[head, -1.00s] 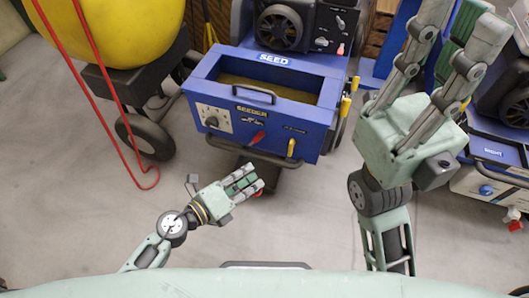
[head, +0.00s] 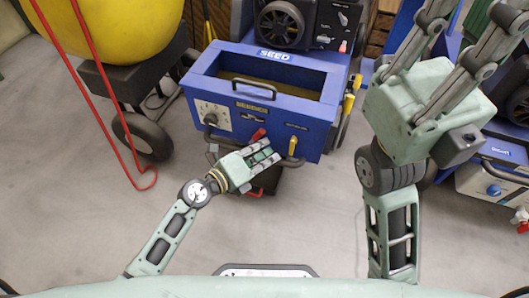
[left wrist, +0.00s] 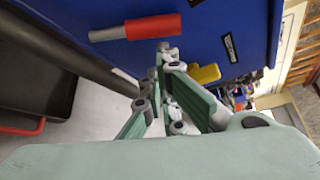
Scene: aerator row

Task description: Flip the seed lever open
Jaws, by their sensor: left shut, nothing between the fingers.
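The blue seeder box (head: 212,94) marked SEED stands ahead in the head view. A red lever (head: 258,134) sits on its front face; it shows in the left wrist view as a red grip on a grey stem (left wrist: 152,27). A yellow lever (head: 292,146) is to its right, seen also in the left wrist view (left wrist: 205,74). My left gripper (head: 274,153) is shut and empty, just below and in front of the red lever; I cannot tell whether it touches. My right gripper (head: 472,28) is open and empty, raised at the right.
A dark bar (head: 216,134) runs along the seeder's lower front, close to my left gripper. A yellow tank (head: 120,30) on a wheeled cart with red hoses (head: 108,110) stands left. Another blue machine (head: 492,188) stands right.

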